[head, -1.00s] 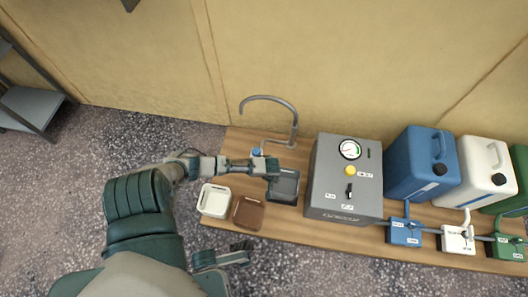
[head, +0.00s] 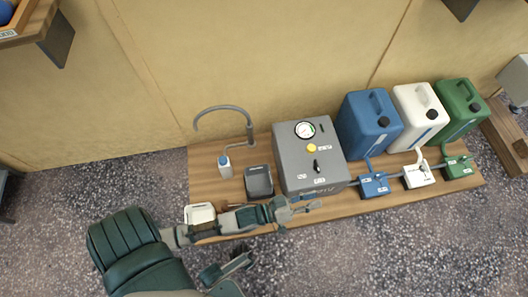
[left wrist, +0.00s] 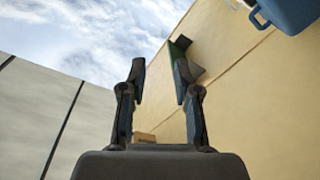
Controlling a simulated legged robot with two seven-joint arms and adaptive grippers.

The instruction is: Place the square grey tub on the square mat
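The square grey tub (head: 259,181) stands upright on the wooden bench, just left of the grey machine box. My left gripper (head: 308,205) is in front of and to the right of the tub, near the bench's front edge and apart from the tub. In the left wrist view its two fingers (left wrist: 160,72) are spread with nothing between them. I cannot see a square mat in these views. My right gripper is not in view.
A white tub (head: 200,213) is partly behind my left arm; a brown tub beside it is mostly hidden. The grey machine box (head: 310,158) with a gauge is close to the gripper. Blue (head: 368,125), white (head: 420,115) and green (head: 460,110) canisters stand right.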

